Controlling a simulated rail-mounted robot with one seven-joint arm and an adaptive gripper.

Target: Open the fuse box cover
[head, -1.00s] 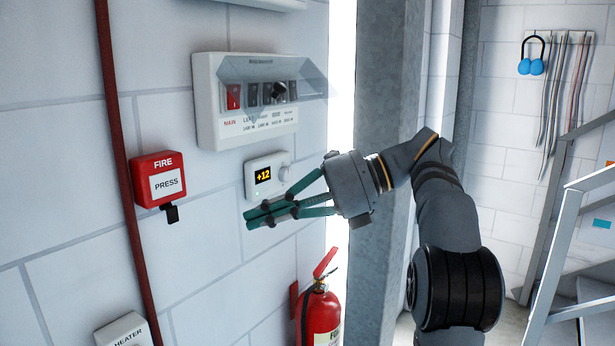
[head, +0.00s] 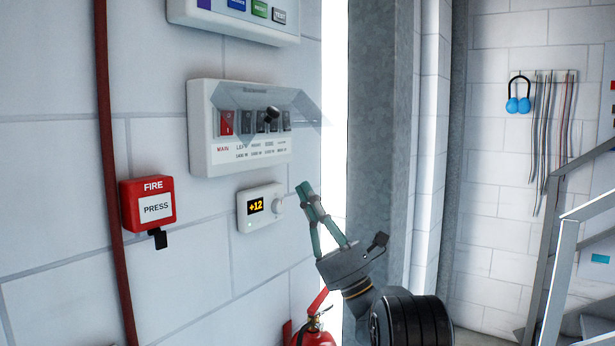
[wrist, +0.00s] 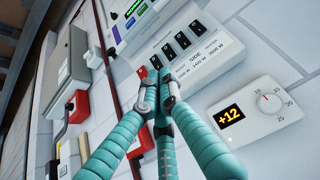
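The fuse box (head: 200,130) is a white box on the wall with a red switch and several dark switches. Its clear cover (head: 310,108) tilts out from the top of the box, standing away from the switches, with a black knob (head: 271,114) on it. My gripper (head: 304,188) has teal fingers, points up and is below and right of the box, apart from the cover. Its fingertips are together with nothing seen between them. In the wrist view the fingertips (wrist: 156,88) overlap the fuse box (wrist: 215,52); the cover is hard to make out there.
A thermostat (head: 261,207) reading +12 is below the box, left of my gripper. A red fire call point (head: 148,204) is at left. A fire extinguisher (head: 314,337) stands below, beside a grey column (head: 372,130). Another switch panel (head: 230,20) is above.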

